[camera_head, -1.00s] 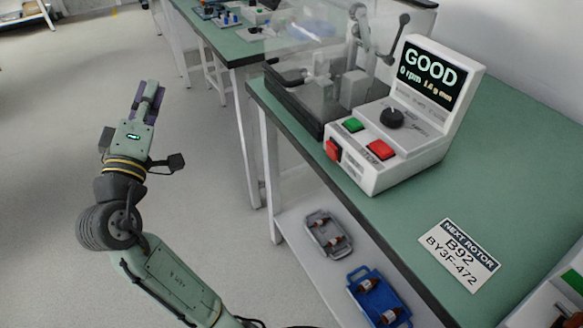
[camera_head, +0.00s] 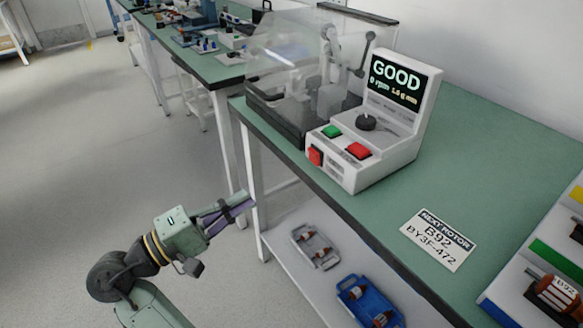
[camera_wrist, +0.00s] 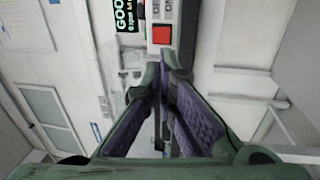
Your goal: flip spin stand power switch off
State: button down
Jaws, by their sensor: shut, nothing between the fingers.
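The spin stand's white control box (camera_head: 385,150) stands on the green bench, its screen reading GOOD and 0 rpm. A red switch (camera_head: 315,156) sits on its front face; its rocker position is too small to tell. In the wrist view a red switch (camera_wrist: 161,34) shows just beyond my fingertips. A green button (camera_head: 331,132) and a red button (camera_head: 358,151) are on the box's sloped top, beside a black knob (camera_head: 366,123). My gripper (camera_head: 243,202) is shut and empty, in front of the bench edge, lower than the switch and apart from it.
A clear cover (camera_head: 283,75) stands left of the box. A NEXT ROTOR card (camera_head: 438,239) lies on the green bench (camera_head: 480,150). Grey (camera_head: 316,247) and blue (camera_head: 368,305) trays sit on the lower shelf. The floor left of the bench is clear.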

aim_at(312, 156)
jog(key=p+x, duration=0.3)
jog(key=x, duration=1.1)
jog(key=shift+r, duration=0.1)
